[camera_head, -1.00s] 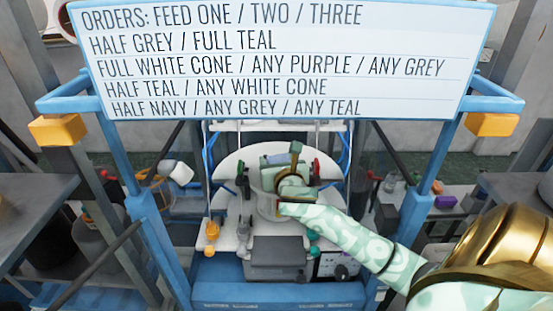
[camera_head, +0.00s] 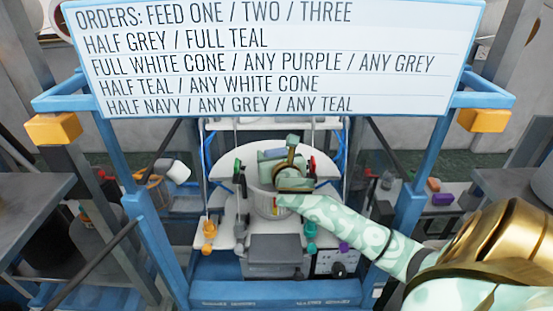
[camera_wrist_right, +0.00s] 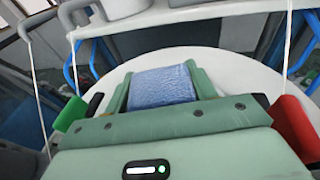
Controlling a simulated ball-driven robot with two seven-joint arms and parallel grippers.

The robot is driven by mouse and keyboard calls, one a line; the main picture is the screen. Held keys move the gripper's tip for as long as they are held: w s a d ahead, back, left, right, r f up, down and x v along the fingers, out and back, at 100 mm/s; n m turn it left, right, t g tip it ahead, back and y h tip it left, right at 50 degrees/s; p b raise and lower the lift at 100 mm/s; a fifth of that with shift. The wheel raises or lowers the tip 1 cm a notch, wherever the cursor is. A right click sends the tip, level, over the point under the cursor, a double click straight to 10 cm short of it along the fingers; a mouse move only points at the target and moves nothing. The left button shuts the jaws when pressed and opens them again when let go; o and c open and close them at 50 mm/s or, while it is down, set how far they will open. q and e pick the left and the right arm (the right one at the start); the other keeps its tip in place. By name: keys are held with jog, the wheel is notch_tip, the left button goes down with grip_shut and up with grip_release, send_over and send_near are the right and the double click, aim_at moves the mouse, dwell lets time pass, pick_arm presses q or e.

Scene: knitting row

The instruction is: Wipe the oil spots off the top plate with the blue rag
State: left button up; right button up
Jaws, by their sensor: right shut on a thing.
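My right gripper (camera_head: 273,156) is over the round white top plate (camera_head: 237,165) of the knitting machine. In the right wrist view its two green fingers are shut on the blue rag (camera_wrist_right: 163,88), a textured blue block between them. The plate (camera_wrist_right: 243,72) spreads behind and right of the fingers in that view. I cannot tell whether the rag touches the plate. No oil spots can be made out; the gripper and arm hide part of the plate. My left gripper is not in view.
A red block (camera_wrist_right: 296,128) and a green block (camera_wrist_right: 70,113) stand at the plate's sides, close to the gripper. Blue posts (camera_head: 418,205) frame the machine. An orders board (camera_head: 270,60) hangs above. A grey box (camera_head: 275,250) is at the front.

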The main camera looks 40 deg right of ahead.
jog(key=a, duration=0.1)
jog(key=s+a, duration=0.1)
jog(key=shift+s+a+f, duration=0.15)
jog(key=shift+a+f, duration=0.05)
jog(key=shift+a, duration=0.1)
jog(key=shift+s, duration=0.6)
jog(key=shift+d, duration=0.1)
jog(key=shift+w+d, duration=0.2)
jog(key=x, duration=0.2)
jog(key=shift+w+d+r, duration=0.1)
jog(key=shift+w+d, duration=0.15)
jog(key=shift+d, duration=0.1)
jog(key=shift+w+d, duration=0.1)
jog(key=shift+d, duration=0.1)
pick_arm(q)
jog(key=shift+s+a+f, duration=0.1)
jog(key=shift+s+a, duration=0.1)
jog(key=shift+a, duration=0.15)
